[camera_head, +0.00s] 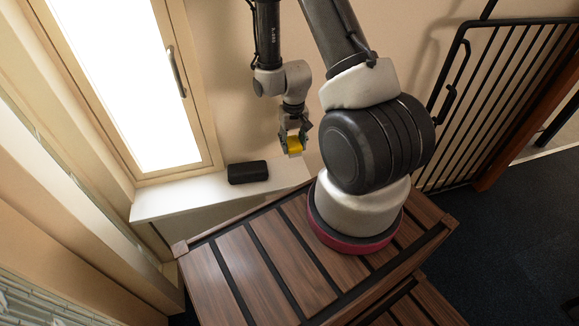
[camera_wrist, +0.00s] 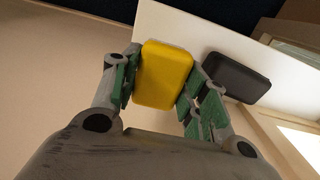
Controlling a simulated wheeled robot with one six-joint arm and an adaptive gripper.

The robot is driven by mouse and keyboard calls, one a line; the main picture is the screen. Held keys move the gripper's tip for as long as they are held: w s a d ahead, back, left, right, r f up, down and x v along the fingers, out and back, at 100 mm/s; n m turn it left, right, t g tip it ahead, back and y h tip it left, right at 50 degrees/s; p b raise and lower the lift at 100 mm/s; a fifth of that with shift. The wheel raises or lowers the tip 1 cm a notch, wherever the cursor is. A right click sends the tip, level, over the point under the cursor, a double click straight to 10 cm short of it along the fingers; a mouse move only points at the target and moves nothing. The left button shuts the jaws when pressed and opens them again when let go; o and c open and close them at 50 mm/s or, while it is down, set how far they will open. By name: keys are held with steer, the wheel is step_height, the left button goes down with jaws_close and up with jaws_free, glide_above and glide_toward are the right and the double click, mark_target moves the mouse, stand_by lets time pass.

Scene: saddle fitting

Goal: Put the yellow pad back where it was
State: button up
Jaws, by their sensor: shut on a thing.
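The yellow pad (camera_head: 294,145) is held between the fingers of my gripper (camera_head: 293,138), which is shut on it. In the wrist view the yellow pad (camera_wrist: 163,75) is a rounded block gripped on both sides by the green finger pads of my gripper (camera_wrist: 160,88). In the head view the pad is near the right end of the white window sill (camera_head: 165,203). I cannot tell its height above the sill.
A black rounded block (camera_head: 248,172) lies on the sill, left of my gripper; it also shows in the wrist view (camera_wrist: 237,77). A window with a handle (camera_head: 176,72) stands behind the sill at left. A black barred gate (camera_head: 490,95) is at right.

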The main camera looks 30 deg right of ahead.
step_height(320, 180, down, 10)
steer(key=shift+f, duration=0.1)
steer(key=o, duration=1.1)
steer(key=shift+c, duration=0.2)
